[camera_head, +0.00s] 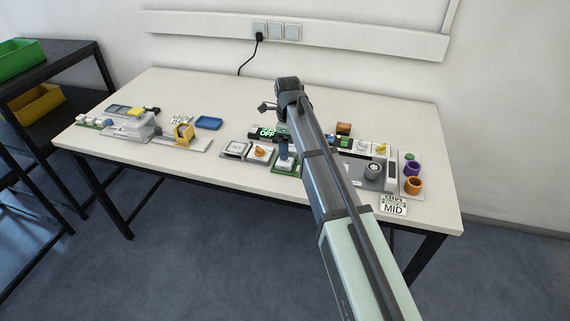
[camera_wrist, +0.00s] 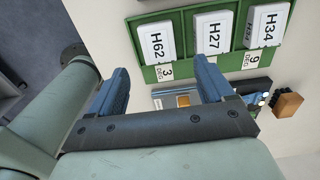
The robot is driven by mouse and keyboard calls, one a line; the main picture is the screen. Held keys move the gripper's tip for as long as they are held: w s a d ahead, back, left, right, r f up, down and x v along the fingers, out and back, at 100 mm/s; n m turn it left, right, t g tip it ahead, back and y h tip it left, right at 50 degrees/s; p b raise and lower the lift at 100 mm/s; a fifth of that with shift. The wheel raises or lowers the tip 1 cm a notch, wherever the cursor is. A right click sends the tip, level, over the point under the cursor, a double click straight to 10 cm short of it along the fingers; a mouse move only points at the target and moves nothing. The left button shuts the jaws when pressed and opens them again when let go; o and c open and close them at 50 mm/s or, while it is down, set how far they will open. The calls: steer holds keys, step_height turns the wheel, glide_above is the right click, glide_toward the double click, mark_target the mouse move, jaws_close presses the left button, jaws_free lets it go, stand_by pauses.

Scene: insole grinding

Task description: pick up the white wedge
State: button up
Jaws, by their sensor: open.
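Three white wedge blocks sit side by side in a green tray (camera_wrist: 133,28) in the wrist view. They are marked H62 (camera_wrist: 156,42), H27 (camera_wrist: 210,34) and H34 (camera_wrist: 267,24). Small tags in front of them read 3 DEG and 9 DEG; the middle tag is hidden. My gripper (camera_wrist: 162,70) is open and empty, with its two blue fingers apart. The H62 and H27 blocks show beyond the fingertips. In the head view my gripper (camera_head: 286,152) hangs over the green tray (camera_head: 281,170), and my arm hides part of it.
A white-topped block (camera_head: 237,149) and a small station with an orange piece (camera_head: 260,152) stand left of the tray. A grey machine (camera_head: 373,171), purple cup (camera_head: 412,168) and orange cup (camera_head: 413,186) stand right. A blue tray (camera_head: 209,122) lies left. The table's back is clear.

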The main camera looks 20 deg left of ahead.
mark_target(285, 163)
steer(key=shift+d+f, duration=0.1)
steer(key=shift+f, duration=3)
steer(key=shift+c, duration=0.3)
steer(key=c, duration=1.1)
